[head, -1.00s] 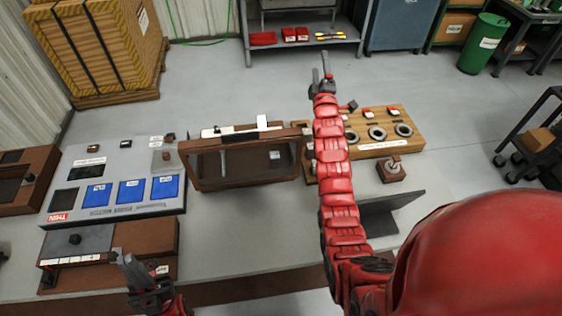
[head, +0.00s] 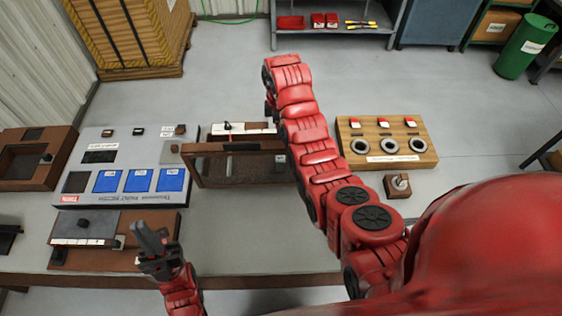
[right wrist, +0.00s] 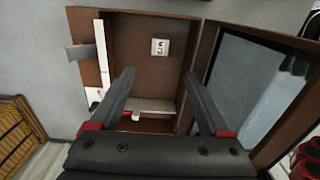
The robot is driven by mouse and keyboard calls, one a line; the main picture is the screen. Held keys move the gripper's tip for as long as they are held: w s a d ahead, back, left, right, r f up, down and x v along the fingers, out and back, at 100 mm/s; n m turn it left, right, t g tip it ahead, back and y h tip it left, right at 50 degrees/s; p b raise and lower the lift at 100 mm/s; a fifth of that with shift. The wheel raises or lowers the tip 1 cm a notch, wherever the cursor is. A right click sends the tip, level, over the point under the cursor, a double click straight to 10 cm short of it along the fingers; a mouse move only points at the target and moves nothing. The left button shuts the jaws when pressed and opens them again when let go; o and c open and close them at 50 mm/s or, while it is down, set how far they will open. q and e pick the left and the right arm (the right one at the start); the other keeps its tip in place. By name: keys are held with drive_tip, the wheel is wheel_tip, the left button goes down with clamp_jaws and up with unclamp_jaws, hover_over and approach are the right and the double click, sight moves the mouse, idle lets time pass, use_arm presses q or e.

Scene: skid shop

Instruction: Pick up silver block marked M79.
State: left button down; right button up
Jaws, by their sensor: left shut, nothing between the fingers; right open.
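A small silver-white block (right wrist: 160,47) with a dark marking sits inside an open brown box (right wrist: 128,30), near its far end in the right wrist view. The marking is too small to read surely. My right gripper (right wrist: 159,78) is open and empty, its two fingers apart and pointing towards the box interior, with the block beyond and between the tips. In the head view the brown box (head: 190,168) stands on the table, and my right arm hides its right end and most of the right gripper. My left gripper (head: 150,238) is shut and empty over the table's front left.
A glazed door panel (right wrist: 262,85) stands at the right of the box opening. A grey panel with blue pads (head: 138,181) lies left of the box. A wooden board with rings (head: 358,130) and a small brown block (head: 398,186) lie to the right.

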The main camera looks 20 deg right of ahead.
wheel_tip(320, 180, down, 7)
drive_tip(key=b, duration=0.6)
drive_tip(key=shift+f+b, duration=0.4)
drive_tip(key=shift+f, duration=0.4)
drive_tip(key=shift+f+p, duration=0.7)
drive_tip(key=shift+f, duration=0.25)
drive_tip(key=shift+d+f+p, duration=0.1)
drive_tip(key=shift+f+p, duration=0.25)
drive_tip(key=shift+f, duration=0.15)
wheel_tip(320, 180, down, 4)
drive_tip(key=shift+s+d+r+p, duration=0.1)
drive_tip(key=shift+s+r+p, duration=0.1)
drive_tip(key=shift+p, duration=0.75)
drive_tip(key=shift+w+f, duration=0.1)
drive_tip(key=shift+f, duration=0.55)
clamp_jaws()
